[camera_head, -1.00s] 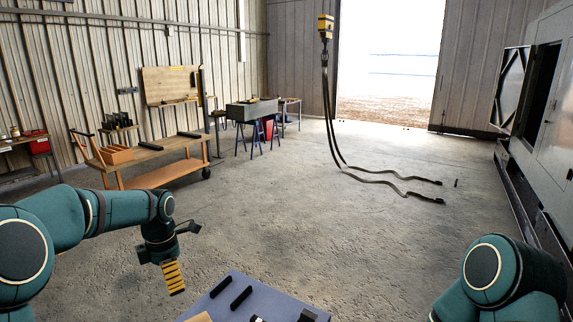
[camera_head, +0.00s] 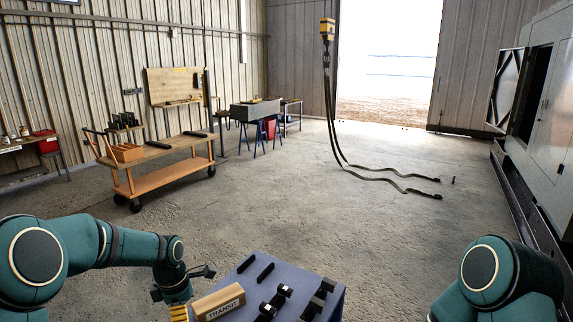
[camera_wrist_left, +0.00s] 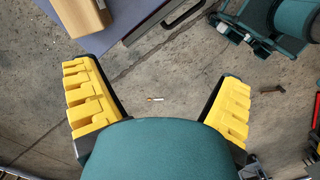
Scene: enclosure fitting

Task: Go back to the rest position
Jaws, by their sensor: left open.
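My left gripper (camera_head: 179,313) is at the lower edge of the head view, beside the left end of a blue-grey table (camera_head: 330,312). In the left wrist view its two yellow-padded fingers (camera_wrist_left: 157,80) stand wide apart with nothing between them; bare concrete floor shows beyond. My right arm (camera_head: 495,275) shows at the lower right, but its gripper is outside the frames.
A wooden block marked TRANSIT (camera_head: 218,302) and black fittings (camera_head: 283,291) lie on the table. A wheeled wooden cart (camera_head: 160,150) stands back left. Straps (camera_head: 375,181) hang from a yellow hoist (camera_head: 327,28) to the floor. A grey cabinet (camera_head: 550,120) stands right. Open floor lies between.

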